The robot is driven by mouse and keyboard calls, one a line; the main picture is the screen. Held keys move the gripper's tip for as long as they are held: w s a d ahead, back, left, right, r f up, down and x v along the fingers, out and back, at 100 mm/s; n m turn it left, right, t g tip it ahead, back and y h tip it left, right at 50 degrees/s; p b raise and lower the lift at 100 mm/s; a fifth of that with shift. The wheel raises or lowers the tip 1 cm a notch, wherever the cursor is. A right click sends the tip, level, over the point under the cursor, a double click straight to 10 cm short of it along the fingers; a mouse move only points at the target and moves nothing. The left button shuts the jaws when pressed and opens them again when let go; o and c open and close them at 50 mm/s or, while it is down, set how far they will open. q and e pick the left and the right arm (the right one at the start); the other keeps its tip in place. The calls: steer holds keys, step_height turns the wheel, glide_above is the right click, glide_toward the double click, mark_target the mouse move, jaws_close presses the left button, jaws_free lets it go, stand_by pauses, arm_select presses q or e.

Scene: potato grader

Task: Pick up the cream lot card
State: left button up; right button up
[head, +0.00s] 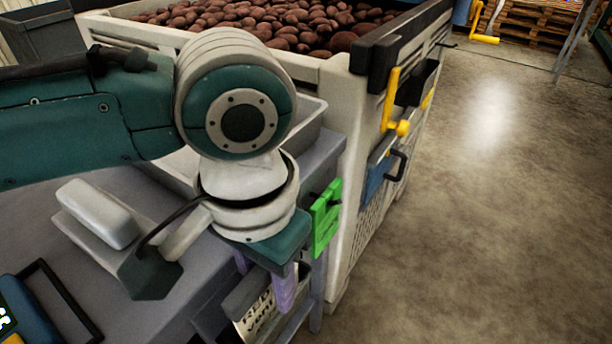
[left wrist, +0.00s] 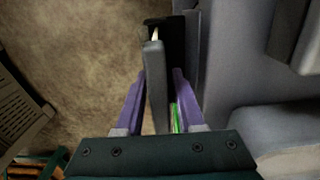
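My left gripper (head: 263,277) points down just off the table's end, with purple fingers. In the left wrist view the gripper (left wrist: 160,74) is open, its fingers on either side of a narrow grey plate (left wrist: 154,85) in front of a black holder. A small cream sliver, possibly the cream lot card (left wrist: 155,34), shows at the plate's far end; most of it is hidden. In the head view a cream piece with dark marks (head: 256,318) shows below the fingers; I cannot tell whether it is the card. My right gripper is not in view.
A large bin (head: 335,70) of potatoes stands behind the table (head: 200,278). A green tag (head: 326,217) hangs beside the gripper. A blue clip with a black handle (head: 380,172) and a yellow handle (head: 397,110) are on the bin's side. The floor to the right is clear.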

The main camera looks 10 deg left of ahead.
arm_select(q)
jaws_close()
stand_by(0.4)
